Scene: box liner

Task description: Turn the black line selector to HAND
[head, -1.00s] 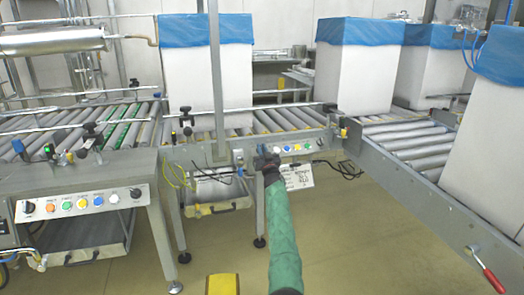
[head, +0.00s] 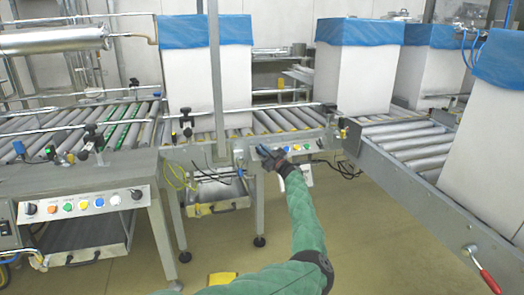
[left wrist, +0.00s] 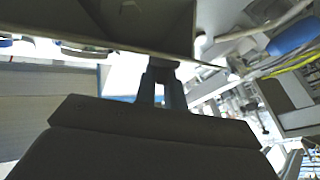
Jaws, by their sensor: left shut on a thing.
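My left gripper (head: 268,154), at the end of my green-sleeved arm, is at the left part of the middle conveyor's button panel (head: 306,147). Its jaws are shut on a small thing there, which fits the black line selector. The gripper hides the selector, so its pointing direction cannot be read. In the left wrist view the two fingers (left wrist: 161,88) reach up to a dark part below the panel edge (left wrist: 120,45). My right gripper is out of view.
A similar panel with coloured buttons (head: 83,203) is on the left conveyor. White boxes with blue liners (head: 345,60) stand on the rollers. A vertical post (head: 215,80) rises left of my gripper. A red-handled lever (head: 489,281) is at lower right.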

